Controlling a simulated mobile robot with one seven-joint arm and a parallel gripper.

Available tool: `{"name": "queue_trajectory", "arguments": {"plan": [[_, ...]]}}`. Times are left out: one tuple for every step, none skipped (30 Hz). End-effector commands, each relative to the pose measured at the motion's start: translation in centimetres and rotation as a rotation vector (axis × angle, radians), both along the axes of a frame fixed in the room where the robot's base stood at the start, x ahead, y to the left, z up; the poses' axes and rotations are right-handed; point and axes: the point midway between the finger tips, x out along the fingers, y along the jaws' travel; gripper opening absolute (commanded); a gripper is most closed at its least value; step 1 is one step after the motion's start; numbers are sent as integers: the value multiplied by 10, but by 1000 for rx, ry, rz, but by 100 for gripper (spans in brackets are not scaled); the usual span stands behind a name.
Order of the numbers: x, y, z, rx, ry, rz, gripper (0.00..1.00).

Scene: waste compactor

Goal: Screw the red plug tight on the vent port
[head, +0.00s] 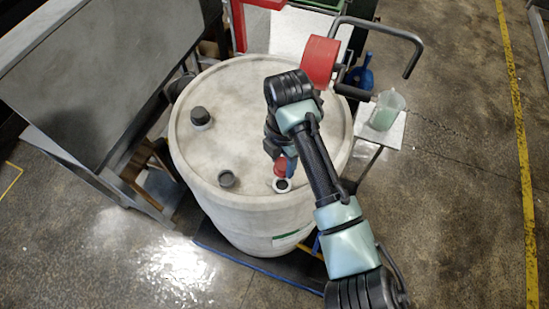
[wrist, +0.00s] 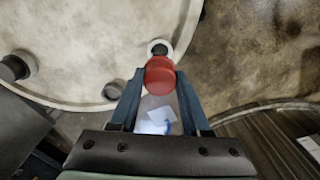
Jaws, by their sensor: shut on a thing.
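My gripper (wrist: 159,85) is shut on the red plug (wrist: 160,72), with one blue finger on each side of it. The plug also shows as a small red patch below my wrist in the head view (head: 281,165). The vent port (head: 282,185) is a pale ring with a dark opening near the front edge of the white drum's top. In the wrist view the port (wrist: 158,48) shows just beyond the plug, partly covered by it. The plug appears apart from the port; the exact gap cannot be told.
The white drum (head: 235,110) has a dark cap (head: 200,116) and a grey port (head: 227,180) on its top. A red roller (head: 320,60) with a bent dark handle stands behind. A grey metal cabinet is at left.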

Motion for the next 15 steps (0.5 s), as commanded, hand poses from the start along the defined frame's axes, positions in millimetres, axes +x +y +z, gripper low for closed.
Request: {"name": "queue_trajectory", "arguments": {"plan": [[0,0,0,0,0,-1,0],[0,0,0,0,0,-1,0],[0,0,0,0,0,-1,0],[0,0,0,0,0,-1,0],[0,0,0,0,0,-1,0],[0,0,0,0,0,-2,0],[0,0,0,0,0,-2,0],[0,0,0,0,0,-2,0],[0,0,0,0,0,-2,0],[0,0,0,1,1,-2,0],[0,1,1,0,1,-2,0],[0,0,-2,0,1,-2,0],[0,0,-4,-1,1,-2,0],[0,0,-6,-1,1,-2,0],[0,0,-8,-1,1,-2,0]]}}
